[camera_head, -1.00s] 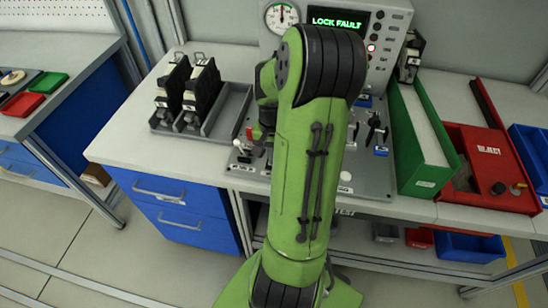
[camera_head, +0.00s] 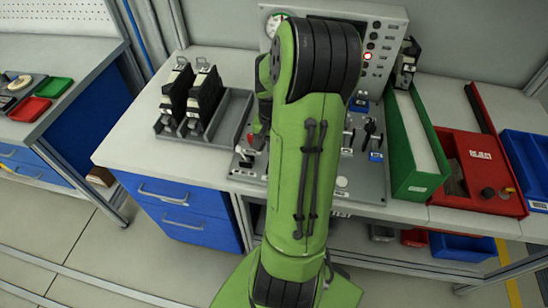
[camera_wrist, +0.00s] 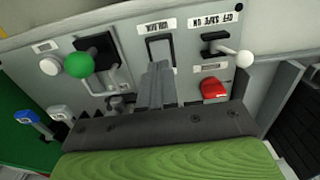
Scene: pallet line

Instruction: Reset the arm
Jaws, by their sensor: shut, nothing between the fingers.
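My green arm covers the middle of the head view, and my gripper is hidden behind it there. In the wrist view my gripper (camera_wrist: 155,88) shows its two fingers together, with nothing between them. The fingers point at a grey control panel (camera_wrist: 130,62), which appears upside down. A dark rocker switch (camera_wrist: 160,50) lies just beyond the fingertips; I cannot tell if they touch it. A green knob (camera_wrist: 79,65) is to the left. A white-tipped lever (camera_wrist: 245,58) and a red part (camera_wrist: 214,90) are to the right.
A rack with black modules (camera_head: 192,100) stands left on the bench. A console (camera_head: 385,45) with a lit red button (camera_head: 368,57) stands behind my arm. A green bin (camera_head: 408,160) and a red tray (camera_head: 478,175) are on the right. Bare benchtop (camera_head: 135,145) is at front left.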

